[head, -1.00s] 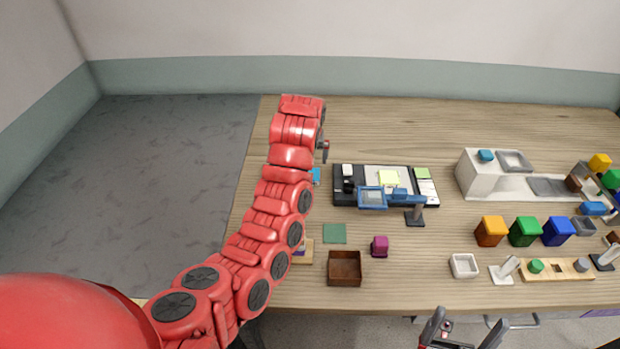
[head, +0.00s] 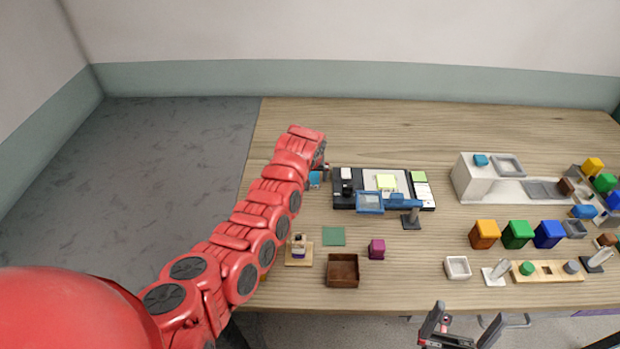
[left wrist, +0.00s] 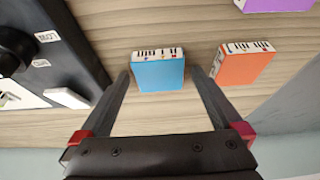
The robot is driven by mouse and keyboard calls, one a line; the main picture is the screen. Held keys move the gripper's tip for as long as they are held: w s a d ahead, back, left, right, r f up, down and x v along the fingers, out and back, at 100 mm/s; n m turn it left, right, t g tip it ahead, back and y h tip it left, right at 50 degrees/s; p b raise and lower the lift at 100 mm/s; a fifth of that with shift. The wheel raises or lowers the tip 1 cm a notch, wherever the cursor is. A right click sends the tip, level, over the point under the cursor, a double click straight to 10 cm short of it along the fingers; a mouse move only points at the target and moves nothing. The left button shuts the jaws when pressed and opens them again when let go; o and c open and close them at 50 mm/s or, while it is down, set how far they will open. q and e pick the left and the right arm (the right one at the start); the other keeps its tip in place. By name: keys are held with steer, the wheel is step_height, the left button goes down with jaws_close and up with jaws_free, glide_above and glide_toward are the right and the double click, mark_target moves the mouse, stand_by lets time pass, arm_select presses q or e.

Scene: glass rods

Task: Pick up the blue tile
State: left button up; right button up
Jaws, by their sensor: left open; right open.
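The blue tile (left wrist: 158,73) lies on the wooden table in the left wrist view, a flat block with a marked white edge. In the head view a small part of the blue tile (head: 314,179) shows beside the end of my left arm. My left gripper (left wrist: 167,78) is open above the tile, with one finger on each side of it and no grip on it. The right finger comes between the blue tile and an orange tile (left wrist: 243,65). My right gripper (head: 461,325) is open and empty at the table's front edge.
A purple tile (left wrist: 275,4) lies beyond the orange one. A black tray (left wrist: 50,50) with a white piece sits close to the left finger. A green square (head: 334,236), a brown box (head: 343,271) and a magenta block (head: 377,249) stand nearer the front.

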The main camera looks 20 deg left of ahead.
arm_select(q)
steer(key=c, duration=1.5)
